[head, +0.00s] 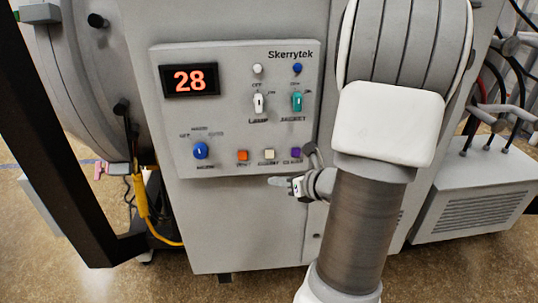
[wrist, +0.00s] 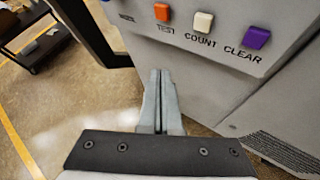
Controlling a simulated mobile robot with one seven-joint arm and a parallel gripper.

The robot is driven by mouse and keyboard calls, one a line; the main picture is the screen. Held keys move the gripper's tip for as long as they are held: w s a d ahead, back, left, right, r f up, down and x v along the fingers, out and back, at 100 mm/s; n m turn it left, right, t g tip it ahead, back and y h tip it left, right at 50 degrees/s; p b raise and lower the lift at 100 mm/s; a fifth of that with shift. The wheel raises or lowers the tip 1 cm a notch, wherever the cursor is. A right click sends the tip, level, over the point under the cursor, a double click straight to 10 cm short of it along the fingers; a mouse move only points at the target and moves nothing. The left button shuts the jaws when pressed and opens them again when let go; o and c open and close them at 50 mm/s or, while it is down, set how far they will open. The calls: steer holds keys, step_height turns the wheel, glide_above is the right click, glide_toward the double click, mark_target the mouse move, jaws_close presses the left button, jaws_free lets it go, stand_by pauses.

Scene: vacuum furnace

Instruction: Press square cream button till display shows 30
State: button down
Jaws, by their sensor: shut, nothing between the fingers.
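The square cream button (head: 269,154) is in the bottom row of the grey control panel (head: 230,125), between an orange and a purple button. In the wrist view the cream button (wrist: 203,22) has the label COUNT below it. The display (head: 189,80) at the panel's upper left shows 28 in red-orange digits. My gripper (head: 278,182) is just below the panel's lower edge, under the cream button. In the wrist view my gripper (wrist: 160,75) has its two fingers together, with nothing between them. Its fingertips are below the button row and apart from the buttons.
The orange button (head: 242,155) and purple button (head: 295,153) flank the cream one closely. A blue knob (head: 200,151) sits at lower left. A white lamp switch (head: 258,103) and teal switch (head: 296,101) are above. A dark post (head: 70,150) stands at left.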

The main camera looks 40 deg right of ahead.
steer(key=p, duration=0.1)
glide_toward(265, 158)
steer(key=shift+a+x, duration=0.2)
steer(key=shift+x, duration=1.05)
steer(key=shift+a+x, duration=0.2)
steer(key=shift+x, duration=1.05)
steer(key=shift+f, duration=0.15)
steer(key=shift+w+d, duration=0.2)
steer(key=shift+d, duration=0.05)
steer(key=shift+w+d, duration=0.2)
steer(key=shift+w, duration=0.2)
stand_by(0.7)
steer(key=shift+s, duration=0.15)
steer(key=shift+s+a, duration=0.45)
steer(key=shift+s, duration=0.15)
